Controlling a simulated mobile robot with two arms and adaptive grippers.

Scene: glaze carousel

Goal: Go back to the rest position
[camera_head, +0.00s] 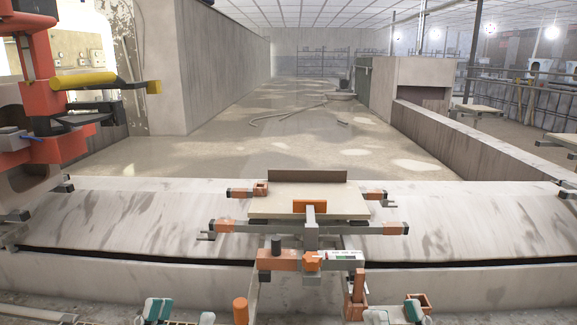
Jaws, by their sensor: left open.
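Only small parts that look like my grippers show, cut off by the bottom edge. My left gripper (180,314) is at the lower left, with teal and pale finger parts spread apart. It appears open and empty. My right gripper (395,315) is at the lower right, with a pale part and a teal part. Its jaws are too cut off to tell whether it is open or shut. Both are on the near side of the long pale ledge, apart from the carriage on it.
A carriage (262,207) with a pale board and orange-grey clamps stands mid-ledge (130,215). An orange cylinder (240,311) and an orange box (422,300) are near the bottom. A large red-orange machine (38,50) stands at left. The floor (290,130) beyond is mostly clear.

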